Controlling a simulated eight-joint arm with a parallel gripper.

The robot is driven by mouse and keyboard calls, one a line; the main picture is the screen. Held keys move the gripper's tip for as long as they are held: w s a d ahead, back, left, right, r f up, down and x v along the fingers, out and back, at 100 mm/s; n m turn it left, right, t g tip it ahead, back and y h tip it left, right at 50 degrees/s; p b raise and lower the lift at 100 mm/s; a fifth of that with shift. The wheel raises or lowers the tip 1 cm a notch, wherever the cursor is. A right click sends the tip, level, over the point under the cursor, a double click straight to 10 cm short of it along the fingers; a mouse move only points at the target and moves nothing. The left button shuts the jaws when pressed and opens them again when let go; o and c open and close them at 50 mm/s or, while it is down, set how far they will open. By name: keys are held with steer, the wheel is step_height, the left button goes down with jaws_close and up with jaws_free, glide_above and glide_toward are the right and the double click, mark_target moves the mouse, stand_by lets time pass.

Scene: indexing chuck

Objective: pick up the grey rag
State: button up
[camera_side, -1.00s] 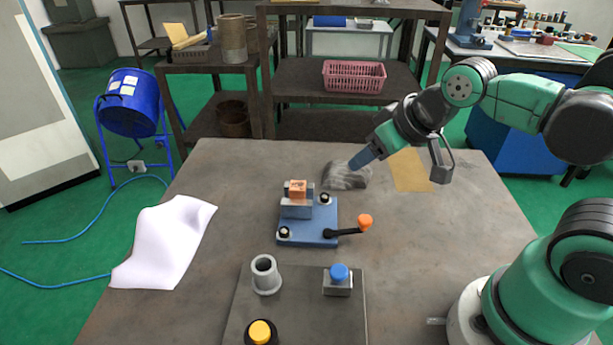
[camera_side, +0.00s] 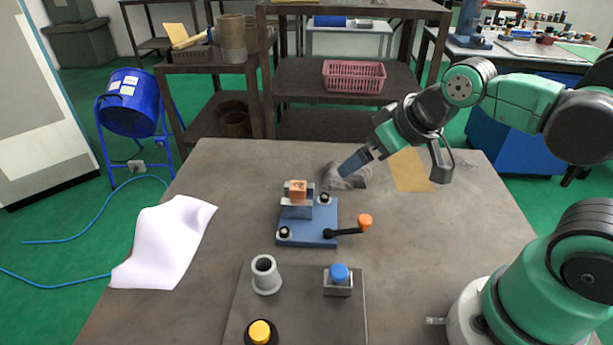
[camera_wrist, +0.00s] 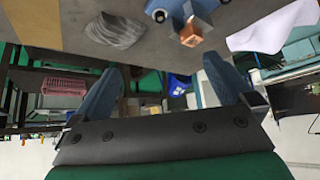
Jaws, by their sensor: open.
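The grey rag (camera_side: 351,180) lies crumpled on the table behind the blue fixture, partly hidden by my gripper in the side view. In the wrist view the rag (camera_wrist: 117,31) shows near the top, left of centre, beyond the fingertips. My gripper (camera_side: 349,165) is open, its blue fingers tilted down toward the rag in the side view. The wrist view shows the two fingers spread apart with nothing between them (camera_wrist: 164,75). I cannot tell whether a finger touches the rag.
The blue fixture (camera_side: 307,234) holds an orange-brown block (camera_side: 298,189) and has an orange-knobbed lever (camera_side: 364,221). A tan sheet (camera_side: 409,170) lies right of the rag, a white sheet (camera_side: 164,243) at the left. A grey plate (camera_side: 300,312) with buttons is in front.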

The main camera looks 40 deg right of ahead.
steer(key=shift+w, duration=0.1)
steer(key=w+d+f+n+g, duration=0.2)
steer(key=w+d, duration=0.1)
steer(key=w+d+f+n+g, duration=0.2)
steer(key=w+d+f+n, duration=0.1)
steer(key=w+d+f+n+g+y, duration=0.1)
steer(key=w+d+f+n, duration=0.1)
steer(key=w+d, duration=0.1)
steer(key=shift+w+d+f+n+g, duration=0.2)
steer(key=shift+w+n+g, duration=0.2)
steer(key=shift+w, duration=0.15)
steer(key=shift+w+d+f, duration=0.1)
steer(key=shift+f, duration=0.45)
steer(key=shift+w+a+f, duration=0.15)
steer(key=shift+f, duration=1.1)
steer(key=shift+w+a+f, duration=0.1)
steer(key=shift+w+f, duration=0.05)
steer(key=shift+f, duration=1.1)
steer(key=c, duration=1.2)
